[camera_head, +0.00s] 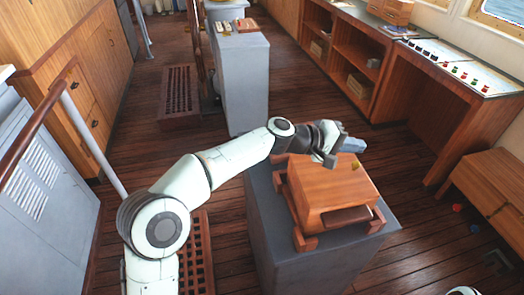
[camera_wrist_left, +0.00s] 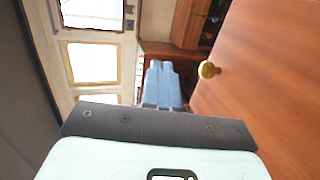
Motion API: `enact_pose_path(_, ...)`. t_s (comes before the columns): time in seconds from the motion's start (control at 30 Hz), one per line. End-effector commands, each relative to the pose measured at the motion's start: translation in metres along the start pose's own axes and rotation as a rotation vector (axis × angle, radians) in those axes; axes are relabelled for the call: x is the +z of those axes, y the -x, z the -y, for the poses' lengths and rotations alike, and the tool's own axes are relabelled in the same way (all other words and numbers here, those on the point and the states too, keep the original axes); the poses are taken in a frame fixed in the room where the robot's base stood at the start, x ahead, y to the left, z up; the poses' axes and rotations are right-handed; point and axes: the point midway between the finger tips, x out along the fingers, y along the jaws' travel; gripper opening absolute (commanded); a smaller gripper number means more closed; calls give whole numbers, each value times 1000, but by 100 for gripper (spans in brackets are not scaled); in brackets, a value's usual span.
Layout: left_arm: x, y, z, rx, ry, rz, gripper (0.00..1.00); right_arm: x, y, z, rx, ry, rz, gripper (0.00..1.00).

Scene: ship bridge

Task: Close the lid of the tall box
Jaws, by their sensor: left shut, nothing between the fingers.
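The wooden box (camera_head: 335,190) stands on a dark-topped grey pedestal. Its flat top panel carries a small brass knob (camera_head: 355,163) near the far right edge. A dark gap shows in its near side; how far the lid is open is not clear. My left gripper (camera_head: 351,144) is just beyond the box's far edge, its bluish fingers together and empty. In the left wrist view the shut fingers (camera_wrist_left: 163,84) are left of the brass knob (camera_wrist_left: 208,70) and the wooden panel (camera_wrist_left: 265,75), apparently without touching the knob. My right gripper is not clearly visible.
A grey console (camera_head: 243,70) stands beyond the pedestal. A wooden desk with a button panel (camera_head: 460,72) and shelves lines the right. A wooden bench (camera_head: 495,185) is at right, with small balls on the floor nearby. A wooden handrail (camera_head: 35,135) is at left.

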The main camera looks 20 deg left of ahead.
Motion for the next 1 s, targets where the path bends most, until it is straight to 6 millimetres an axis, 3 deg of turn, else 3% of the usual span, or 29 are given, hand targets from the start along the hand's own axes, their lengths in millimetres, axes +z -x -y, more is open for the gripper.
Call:
enact_pose_path(0.4, -1, -30, 28, 0, 1, 0, 0, 6, -17, -8, 3, -3, 10, 99)
enact_pose_path(1.0, -1, -34, 32, 0, 0, 0, 0, 7, -19, -9, 4, -4, 11, 99)
